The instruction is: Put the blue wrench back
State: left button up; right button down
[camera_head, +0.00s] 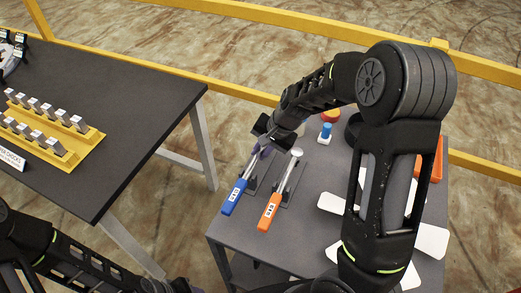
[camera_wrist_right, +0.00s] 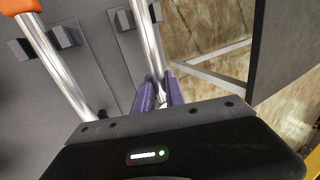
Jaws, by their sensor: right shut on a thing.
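The blue wrench (camera_head: 235,196) has a blue handle with a white label. It lies at the grey table's left edge, in or just over a dark holder; I cannot tell if it rests fully. My right gripper (camera_head: 264,147) is shut on its metal end. In the right wrist view, the purple fingers (camera_wrist_right: 158,93) close around the shiny shaft (camera_wrist_right: 150,45), and the blue handle is out of view. My left arm is at the lower left of the head view; its gripper is at the bottom edge, with its fingers not clear.
An orange-handled wrench (camera_head: 270,210) lies parallel, just right of the blue one. The grey table (camera_head: 300,258) also holds white plates (camera_head: 432,240), a blue-capped item (camera_head: 325,131) and an orange bin (camera_head: 432,163). A dark table (camera_head: 130,110) stands left across a gap. Yellow rails (camera_head: 240,93) run behind.

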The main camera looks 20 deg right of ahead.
jog(key=shift+f, duration=0.35)
jog(key=c, duration=1.3)
grip_release()
jog(key=shift+v, duration=3.95)
